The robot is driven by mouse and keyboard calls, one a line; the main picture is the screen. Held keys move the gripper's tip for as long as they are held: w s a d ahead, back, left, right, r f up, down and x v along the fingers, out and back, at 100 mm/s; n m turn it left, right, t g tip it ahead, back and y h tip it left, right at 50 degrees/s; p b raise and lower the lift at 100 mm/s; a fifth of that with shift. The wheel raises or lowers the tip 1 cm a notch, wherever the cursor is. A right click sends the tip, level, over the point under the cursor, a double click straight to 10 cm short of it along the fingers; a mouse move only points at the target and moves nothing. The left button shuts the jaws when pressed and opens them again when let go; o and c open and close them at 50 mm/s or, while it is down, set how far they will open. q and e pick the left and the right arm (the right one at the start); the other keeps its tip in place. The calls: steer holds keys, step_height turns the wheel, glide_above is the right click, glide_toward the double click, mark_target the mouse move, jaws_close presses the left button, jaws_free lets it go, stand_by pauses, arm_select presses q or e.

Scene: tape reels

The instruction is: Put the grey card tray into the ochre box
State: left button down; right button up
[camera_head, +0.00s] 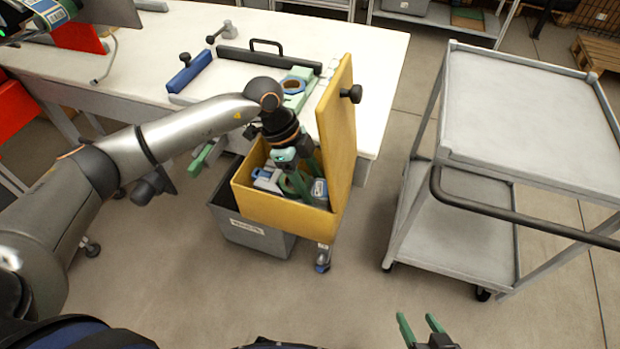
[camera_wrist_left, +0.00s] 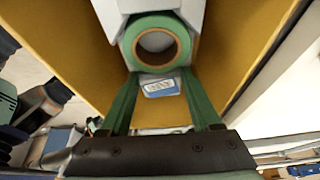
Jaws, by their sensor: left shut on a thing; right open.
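The ochre box (camera_head: 275,213) stands open, its lid upright on the right side; its yellow walls also show in the left wrist view (camera_wrist_left: 230,40). My left gripper (camera_head: 301,184) reaches down into the box. It is shut on the grey card tray (camera_head: 268,186), which is inside the box walls. In the left wrist view the pale tray (camera_wrist_left: 187,10) lies between and beyond the fingertips, with a green tape reel (camera_wrist_left: 157,67) and a blue-and-white label. Whether the tray touches the box floor is hidden. My right gripper (camera_head: 421,332) is open and empty at the bottom edge.
A grey bin (camera_head: 250,238) stands on the floor beside and below the box. The white table (camera_head: 365,60) behind carries a black-handled item, a blue block and green parts. A grey trolley (camera_head: 530,100) stands at right. Floor between is clear.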

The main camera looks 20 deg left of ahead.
arm_select(q)
steer(key=shift+f, duration=0.4)
steer(key=shift+c, duration=0.5)
jaws_free()
steer(key=shift+r, duration=0.15)
steer(key=p+v, duration=0.2)
steer(key=v, duration=1.1)
steer(key=shift+d, duration=0.2)
